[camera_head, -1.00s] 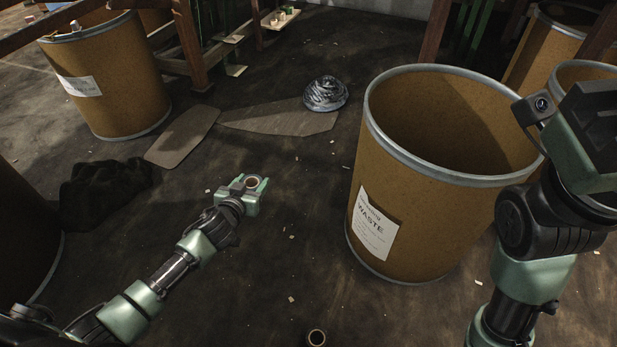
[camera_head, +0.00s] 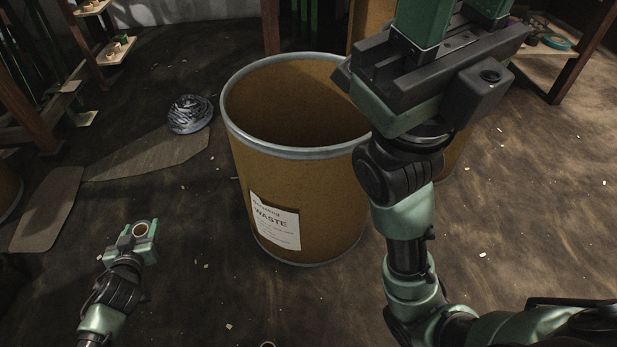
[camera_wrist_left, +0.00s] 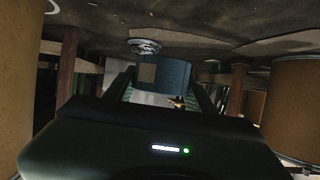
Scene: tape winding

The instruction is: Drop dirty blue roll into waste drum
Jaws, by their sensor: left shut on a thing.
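In the left wrist view the roll (camera_wrist_left: 174,72) looks blue and sits between the green fingers. The brown waste drum (camera_head: 290,190), with a white WASTE label (camera_head: 274,222), stands upright and open at the centre, to the right of the left gripper and apart from it. My right gripper (camera_head: 455,18) looms at the upper right, in front of the drum's right rim. Its fingers look apart, but their tips are out of view.
A shiny crumpled bundle (camera_head: 190,113) lies on the floor left of the drum. Flat brown sheets (camera_head: 150,157) lie nearby. Wooden shelves (camera_head: 548,62) stand at the back right. The floor between the left gripper and the drum is clear apart from small scraps.

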